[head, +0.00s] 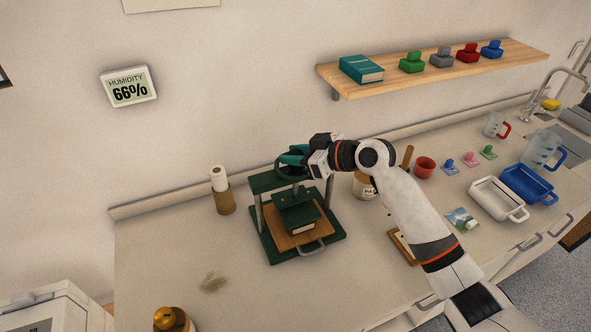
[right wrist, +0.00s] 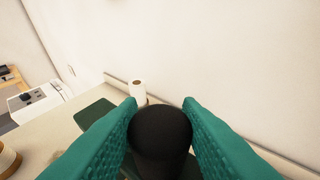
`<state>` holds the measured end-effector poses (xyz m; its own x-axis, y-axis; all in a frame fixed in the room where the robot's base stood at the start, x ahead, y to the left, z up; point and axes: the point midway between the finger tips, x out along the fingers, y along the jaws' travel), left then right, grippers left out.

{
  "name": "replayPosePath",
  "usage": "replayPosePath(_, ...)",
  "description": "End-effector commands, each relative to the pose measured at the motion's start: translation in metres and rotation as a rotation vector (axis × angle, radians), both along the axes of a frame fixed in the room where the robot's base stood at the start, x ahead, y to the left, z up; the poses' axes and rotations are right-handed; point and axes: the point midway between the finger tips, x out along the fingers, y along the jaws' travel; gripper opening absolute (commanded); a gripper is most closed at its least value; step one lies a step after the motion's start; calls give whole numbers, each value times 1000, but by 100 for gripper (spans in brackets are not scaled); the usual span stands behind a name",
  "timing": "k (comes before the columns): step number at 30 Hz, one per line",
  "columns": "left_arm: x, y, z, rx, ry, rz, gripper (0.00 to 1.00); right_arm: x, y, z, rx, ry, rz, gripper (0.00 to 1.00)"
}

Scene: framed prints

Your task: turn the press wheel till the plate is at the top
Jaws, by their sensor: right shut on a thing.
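The green press (head: 303,247) stands on the counter, its wheel (head: 286,172) on top of its upper beam. Whether plate and book touch, I cannot tell. My right gripper (head: 296,156) is at the wheel, its teal fingers shut on the black wheel handle (right wrist: 161,138), which shows between them in the right wrist view. The gripper hides part of the wheel. My left gripper is not in view.
A paper roll on a holder (head: 223,198) stands left of the press. A jar (head: 363,187) and a red cup (head: 424,166) stand to the right, near my right arm. A shelf (head: 440,66) hangs above.

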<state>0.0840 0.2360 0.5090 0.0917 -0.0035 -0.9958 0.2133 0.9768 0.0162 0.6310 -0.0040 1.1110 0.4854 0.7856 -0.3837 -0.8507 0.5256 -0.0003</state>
Motion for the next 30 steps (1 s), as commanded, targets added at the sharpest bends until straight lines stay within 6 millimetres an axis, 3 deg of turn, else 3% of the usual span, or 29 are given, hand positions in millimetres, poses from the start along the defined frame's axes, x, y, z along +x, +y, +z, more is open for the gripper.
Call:
replayPosePath(1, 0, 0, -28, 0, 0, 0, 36, 2, -1, -12, -1, -8, 42, 9)
replayPosePath(3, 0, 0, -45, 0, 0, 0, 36, 2, -1, -11, -1, -6, 109, 9)
replayPosePath(12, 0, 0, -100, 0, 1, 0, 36, 2, 0, -7, 2, -4, 396, 9)
replayPosePath(20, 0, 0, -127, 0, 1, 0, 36, 1, 1, -3, 7, -1, 643, 9)
replayPosePath(30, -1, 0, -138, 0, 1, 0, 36, 0, 1, 0, 4, 2, 840, 9)
